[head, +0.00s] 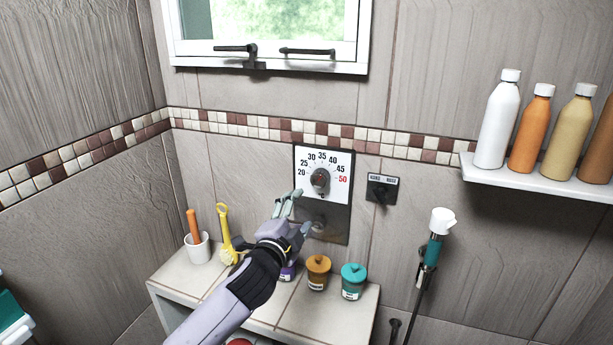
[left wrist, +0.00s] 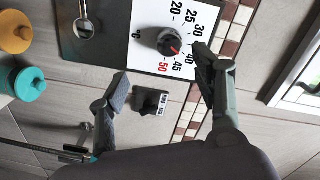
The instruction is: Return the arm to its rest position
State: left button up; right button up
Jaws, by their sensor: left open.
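My left arm reaches in from the bottom of the head view toward the wall panel. Its gripper (head: 298,212) is open and empty, in front of the panel's lower part and below the dial. The black round dial (head: 320,180) sits on a white plate with numbers from 20 to 50, and no finger is seen closed on it. In the left wrist view the dial (left wrist: 171,41) shows beyond the open fingers (left wrist: 162,78), with a red mark on its face. The panel's dark lower part (head: 333,233) is partly hidden by the gripper. My right gripper is not in view.
A small black switch (head: 381,190) is right of the panel. A tiled ledge (head: 185,270) below holds a white cup (head: 198,248), a yellow brush (head: 225,230), a brown jar (head: 318,270) and a teal jar (head: 353,280). A hand shower (head: 436,240) and bottle shelf (head: 545,181) are at right.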

pick_arm(q)
jog(key=s+a+f+n+g+y, duration=0.3)
jog(key=s+a+f+n, duration=0.15)
jog(key=s+f, duration=0.6)
jog(key=s+a+f+n+g+y, duration=0.1)
jog(key=s+a+f+n+g, duration=0.4)
jog(key=s, duration=0.6)
jog(key=s+a+f+n+g, duration=0.25)
jog(key=s+f, duration=0.35)
jog(key=s, duration=0.4)
jog(key=s+a+f+n+g+y, duration=0.1)
jog(key=s+a+f+n+g, duration=0.4)
jog(key=s, duration=0.6)
notch_tip(320, 180, down, 30)
jog(key=s+m+b, duration=0.2)
jog(key=m, duration=0.1)
jog(key=s+a+f+b, duration=0.2)
jog(key=s+f, duration=1.4)
jog(key=f, duration=0.1)
jog(key=shift+s+a, duration=0.15)
jog(key=shift+s, duration=0.1)
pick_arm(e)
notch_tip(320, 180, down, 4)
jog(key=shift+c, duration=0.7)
